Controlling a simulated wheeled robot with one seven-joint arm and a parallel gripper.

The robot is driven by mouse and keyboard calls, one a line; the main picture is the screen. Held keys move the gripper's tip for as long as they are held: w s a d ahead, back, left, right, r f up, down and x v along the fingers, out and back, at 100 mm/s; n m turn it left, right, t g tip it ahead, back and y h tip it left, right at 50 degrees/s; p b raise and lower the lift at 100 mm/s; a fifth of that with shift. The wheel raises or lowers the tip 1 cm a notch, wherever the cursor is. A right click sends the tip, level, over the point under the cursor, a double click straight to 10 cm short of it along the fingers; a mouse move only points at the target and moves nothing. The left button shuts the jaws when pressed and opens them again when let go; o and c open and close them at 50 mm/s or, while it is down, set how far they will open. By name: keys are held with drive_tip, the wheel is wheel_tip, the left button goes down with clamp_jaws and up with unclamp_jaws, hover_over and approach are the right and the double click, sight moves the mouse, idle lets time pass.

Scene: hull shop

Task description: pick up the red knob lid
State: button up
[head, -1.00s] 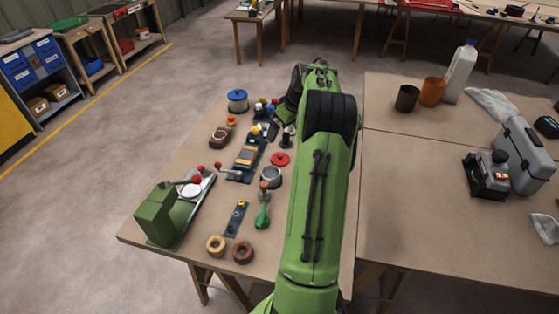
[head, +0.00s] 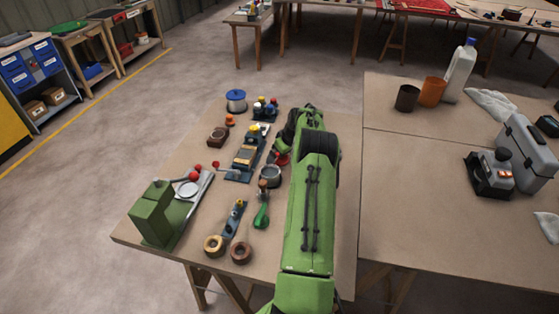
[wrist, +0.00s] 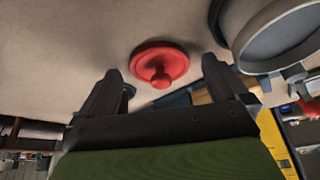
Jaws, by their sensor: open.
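The red knob lid (wrist: 158,63) lies knob-up on the table in the wrist view, a round red disc with a small knob. In the head view the red lid (head: 283,159) is partly hidden beside my arm. My gripper (wrist: 160,82) is open, with its two dark fingers apart. The lid shows between and beyond the fingertips, and nothing is held. In the head view my gripper (head: 277,152) is mostly hidden by my own arm.
A grey metal pot (head: 270,176) stands close to the lid; it also shows in the wrist view (wrist: 285,38). A green press (head: 152,212), a green-handled tool (head: 262,215), tape rolls (head: 214,245) and a blue spool (head: 236,100) share the table.

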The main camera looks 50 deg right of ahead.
drive_tip(key=shift+w+f, duration=0.1)
drive_tip(key=shift+c, duration=0.3)
drive_tip(key=c, duration=1)
